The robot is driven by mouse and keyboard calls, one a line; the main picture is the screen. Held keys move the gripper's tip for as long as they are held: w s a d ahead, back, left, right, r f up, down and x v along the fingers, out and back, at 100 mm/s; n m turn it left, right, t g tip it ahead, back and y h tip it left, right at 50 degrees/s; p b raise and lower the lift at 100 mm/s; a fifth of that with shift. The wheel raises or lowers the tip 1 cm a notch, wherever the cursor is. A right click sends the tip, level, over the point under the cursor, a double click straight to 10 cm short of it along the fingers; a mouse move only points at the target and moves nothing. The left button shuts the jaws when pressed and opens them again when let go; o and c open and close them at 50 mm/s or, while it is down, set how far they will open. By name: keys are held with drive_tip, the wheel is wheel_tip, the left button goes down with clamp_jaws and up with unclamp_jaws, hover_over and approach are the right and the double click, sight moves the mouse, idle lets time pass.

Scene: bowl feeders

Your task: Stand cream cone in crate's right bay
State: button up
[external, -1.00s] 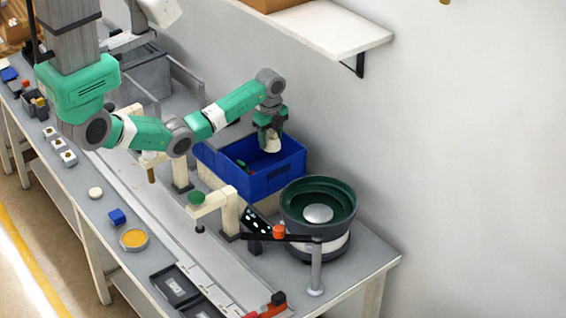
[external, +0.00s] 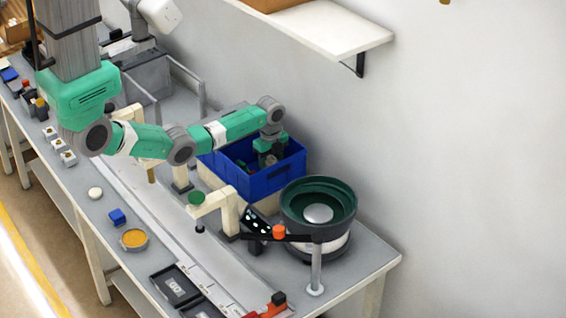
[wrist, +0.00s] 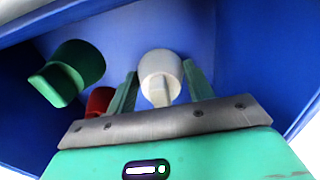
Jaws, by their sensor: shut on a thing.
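The cream cone (wrist: 160,78) is between my two green fingers in the wrist view, and my gripper (external: 267,157) is shut on it. My gripper is down inside the blue crate (external: 282,180), near its right part in the external view. There the crate's front wall and my fingers mostly hide the cone. I cannot tell whether the cone touches the crate floor. No divider between bays shows clearly.
A green piece (wrist: 68,72) and a red piece (wrist: 99,101) lie in the crate, left of my fingers in the wrist view. A dark green bowl feeder (external: 318,205) stands just right of the crate. A wall shelf (external: 335,35) is above.

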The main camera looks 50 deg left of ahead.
sight(271, 156)
drive_tip(key=shift+f, duration=0.15)
drive_tip(key=o, duration=1)
wheel_tip(271, 156, up, 12)
drive_tip(key=shift+r+p, duration=0.25)
drive_tip(key=shift+p, duration=0.9)
